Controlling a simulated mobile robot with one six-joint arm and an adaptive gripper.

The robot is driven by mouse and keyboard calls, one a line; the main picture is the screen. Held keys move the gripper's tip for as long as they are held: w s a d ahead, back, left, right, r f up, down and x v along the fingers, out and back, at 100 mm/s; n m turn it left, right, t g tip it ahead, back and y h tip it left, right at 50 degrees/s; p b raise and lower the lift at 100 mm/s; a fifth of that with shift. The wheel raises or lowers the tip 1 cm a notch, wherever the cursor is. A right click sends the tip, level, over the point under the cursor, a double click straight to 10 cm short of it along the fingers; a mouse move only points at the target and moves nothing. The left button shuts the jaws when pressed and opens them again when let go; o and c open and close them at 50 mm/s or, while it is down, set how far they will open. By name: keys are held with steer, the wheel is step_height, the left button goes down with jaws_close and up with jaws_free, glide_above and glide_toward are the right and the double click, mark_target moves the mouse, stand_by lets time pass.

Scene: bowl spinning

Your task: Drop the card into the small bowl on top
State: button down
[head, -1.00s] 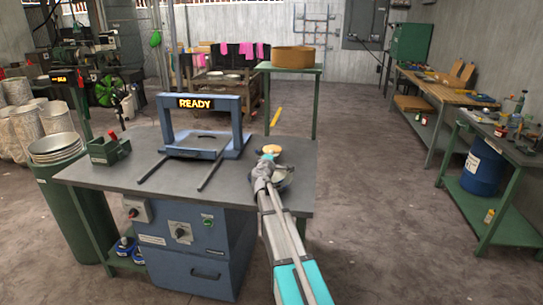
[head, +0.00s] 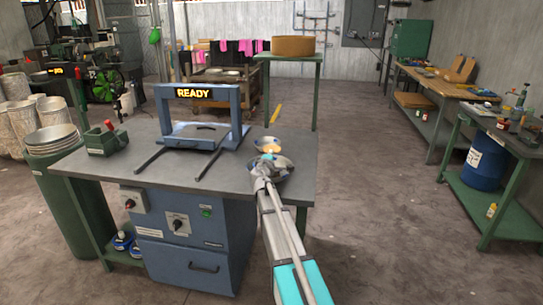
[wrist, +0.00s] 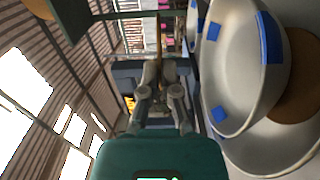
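A small white bowl (wrist: 226,70) with blue patches fills the right of the wrist view, tipped by the camera's angle. A wider pale bowl or dish (wrist: 262,150) lies below it, with a brown round piece (wrist: 300,95) between them. In the head view, a bowl (head: 267,144) with an orange inside sits on the grey table, with another bowl (head: 284,163) by my gripper. My gripper (head: 267,160) is over the table's right part. In the wrist view, my gripper (wrist: 159,68) is closed on a thin tan strip, apparently the card (wrist: 158,35) edge-on, beside the small bowl.
A blue frame with a READY sign (head: 194,93) stands on the table (head: 120,165), left of the bowls.

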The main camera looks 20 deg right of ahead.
steer(key=c, duration=0.7)
jaws_free()
steer(key=shift+s+a, duration=0.1)
steer(key=shift+s, duration=0.05)
steer(key=v, duration=1.1)
steer(key=shift+s+a, duration=0.2)
steer(key=shift+s, duration=0.05)
